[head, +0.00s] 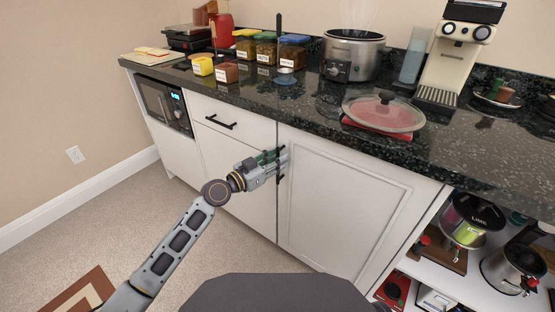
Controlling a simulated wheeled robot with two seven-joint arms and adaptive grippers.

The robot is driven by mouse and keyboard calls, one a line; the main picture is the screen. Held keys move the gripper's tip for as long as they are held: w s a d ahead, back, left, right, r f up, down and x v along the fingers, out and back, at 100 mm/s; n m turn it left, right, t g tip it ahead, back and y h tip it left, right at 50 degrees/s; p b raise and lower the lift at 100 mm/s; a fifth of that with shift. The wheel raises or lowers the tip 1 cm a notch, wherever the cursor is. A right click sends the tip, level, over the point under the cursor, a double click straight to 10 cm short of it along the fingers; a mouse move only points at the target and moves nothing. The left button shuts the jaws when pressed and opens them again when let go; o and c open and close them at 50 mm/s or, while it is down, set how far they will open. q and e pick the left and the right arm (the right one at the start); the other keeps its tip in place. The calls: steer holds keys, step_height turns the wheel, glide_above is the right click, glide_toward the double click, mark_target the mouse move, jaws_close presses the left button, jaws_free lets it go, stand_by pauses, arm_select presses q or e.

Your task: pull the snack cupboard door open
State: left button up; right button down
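The snack cupboard door (345,205) is a white panel with a raised frame, below the counter in the middle of the head view. It looks closed, flush with the cabinet front. Its dark upright handle (279,182) is near the door's left edge, partly hidden by my gripper. My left gripper (280,162) reaches in from the left with its fingertips at the upper part of this handle. Whether the fingers are closed around the handle cannot be made out. My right gripper is out of view.
The dark counter (310,112) overhangs the door and carries a slow cooker (353,55), a coffee machine (455,55) and a glass lid (384,112). A white drawer (222,118) is left of the door. Open shelves (455,268) with pots are on the right.

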arm_select(q)
steer(key=shift+w+d, duration=0.1)
steer(key=shift+c, duration=0.4)
jaws_close()
